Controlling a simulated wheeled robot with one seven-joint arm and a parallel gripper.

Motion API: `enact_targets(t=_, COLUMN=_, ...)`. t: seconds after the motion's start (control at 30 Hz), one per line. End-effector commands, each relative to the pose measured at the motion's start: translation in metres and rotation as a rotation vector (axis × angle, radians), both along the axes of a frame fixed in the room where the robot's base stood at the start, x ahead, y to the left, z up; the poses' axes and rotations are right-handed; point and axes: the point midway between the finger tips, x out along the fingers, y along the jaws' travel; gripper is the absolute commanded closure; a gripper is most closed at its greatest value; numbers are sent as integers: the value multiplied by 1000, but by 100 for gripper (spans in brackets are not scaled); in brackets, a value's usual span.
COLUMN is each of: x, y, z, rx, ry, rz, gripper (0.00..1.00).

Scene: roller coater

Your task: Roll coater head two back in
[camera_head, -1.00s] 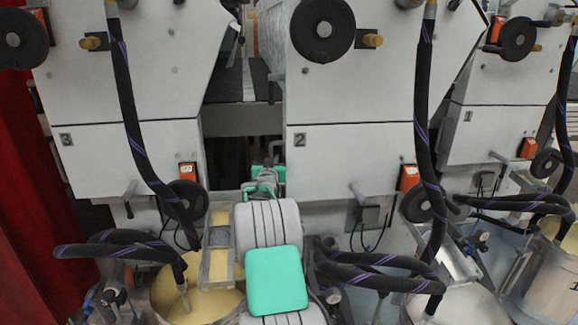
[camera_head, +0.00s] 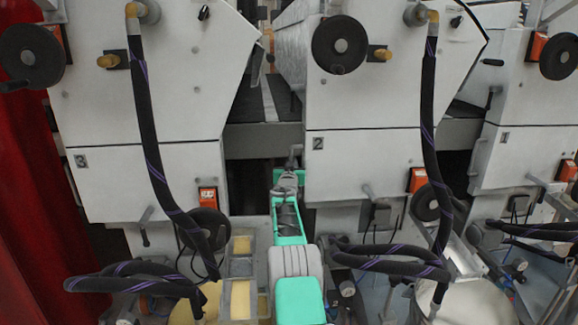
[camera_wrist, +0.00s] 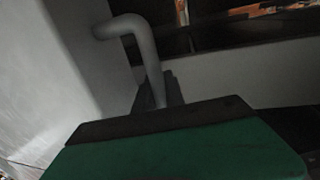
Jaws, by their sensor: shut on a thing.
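Coater head two (camera_head: 350,165) is the white cabinet marked "2", right of centre in the head view, between heads three and one. A bent grey bar handle (camera_wrist: 150,55) stands out from its left side in the wrist view. My gripper (camera_head: 294,160) is at the left edge of head two, with my arm stretched out towards it. In the wrist view my gripper (camera_wrist: 163,108) is shut on the handle's lower end. The jaws hide the gripped part.
Head three (camera_head: 150,185) stands left and head one (camera_head: 525,150) right. A dark gap (camera_head: 262,155) lies between heads three and two. Black hoses (camera_head: 390,262) and pails (camera_head: 475,300) crowd the near floor on both sides of my arm. A red curtain (camera_head: 30,230) hangs far left.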

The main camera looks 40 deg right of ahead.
Motion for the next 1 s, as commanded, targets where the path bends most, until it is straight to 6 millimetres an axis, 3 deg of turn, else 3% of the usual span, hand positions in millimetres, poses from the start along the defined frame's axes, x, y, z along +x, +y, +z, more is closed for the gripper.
enact_targets(t=0.53, x=4, y=-2, z=9, rx=-9, ry=-11, rz=1, gripper=100)
enact_targets(t=0.57, x=4, y=-2, z=9, rx=-9, ry=-12, rz=2, gripper=83)
enact_targets(t=0.8, x=6, y=1, z=7, rx=-7, ry=-9, rz=6, gripper=64)
enact_targets(t=1.0, x=6, y=1, z=6, rx=-6, ry=-8, rz=6, gripper=64)
